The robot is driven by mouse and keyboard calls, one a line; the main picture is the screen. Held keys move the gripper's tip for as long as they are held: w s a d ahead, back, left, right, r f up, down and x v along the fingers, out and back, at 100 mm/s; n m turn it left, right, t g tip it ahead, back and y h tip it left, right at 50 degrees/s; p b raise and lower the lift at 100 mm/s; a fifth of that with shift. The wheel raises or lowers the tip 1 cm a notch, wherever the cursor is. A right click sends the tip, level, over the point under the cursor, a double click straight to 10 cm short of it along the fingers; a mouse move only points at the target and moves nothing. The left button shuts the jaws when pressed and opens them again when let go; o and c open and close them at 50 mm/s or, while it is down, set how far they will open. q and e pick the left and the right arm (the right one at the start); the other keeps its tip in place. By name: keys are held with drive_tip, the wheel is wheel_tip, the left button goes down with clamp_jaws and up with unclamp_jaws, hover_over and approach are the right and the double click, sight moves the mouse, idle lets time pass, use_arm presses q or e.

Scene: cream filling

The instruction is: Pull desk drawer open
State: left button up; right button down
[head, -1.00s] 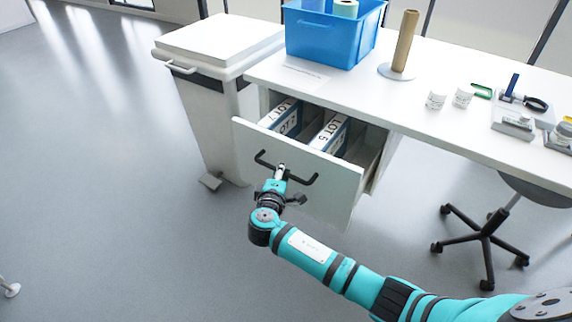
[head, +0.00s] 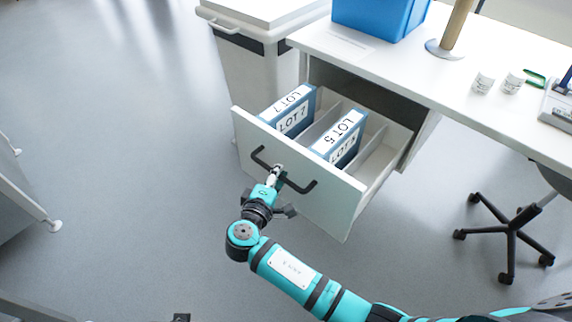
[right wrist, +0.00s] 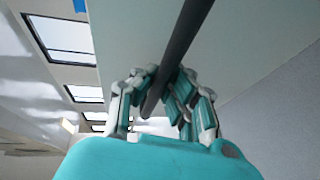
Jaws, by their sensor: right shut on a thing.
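The desk drawer (head: 332,200) stands well out from under the white desk top in the head view. Its front is white with a black bar handle (head: 300,187). Two blue-and-white boxes lie inside, one marked LOT 7 (head: 290,112) and one marked LOT 5 (head: 342,140). My right gripper (head: 276,176) is shut on the handle at its middle. In the right wrist view its fingers (right wrist: 160,92) close around the dark handle bar (right wrist: 178,50). My left gripper is not in view.
The white desk (head: 470,112) carries a blue bin (head: 378,18), a brown roll on a stand (head: 455,28) and two white cups (head: 484,82). A wheeled chair (head: 510,232) is at right. The floor left of the drawer is clear.

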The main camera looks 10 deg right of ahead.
drive_tip(key=shift+s+a+r, duration=0.1)
drive_tip(key=shift+s+a, duration=0.2)
drive_tip(key=shift+a, duration=0.2)
drive_tip(key=c, duration=1.3)
unclamp_jaws()
drive_tip(key=shift+c, duration=0.2)
drive_tip(key=shift+s, duration=0.15)
drive_tip(key=v, duration=1.1)
drive_tip(key=shift+s+a, duration=0.25)
drive_tip(key=shift+s, duration=0.05)
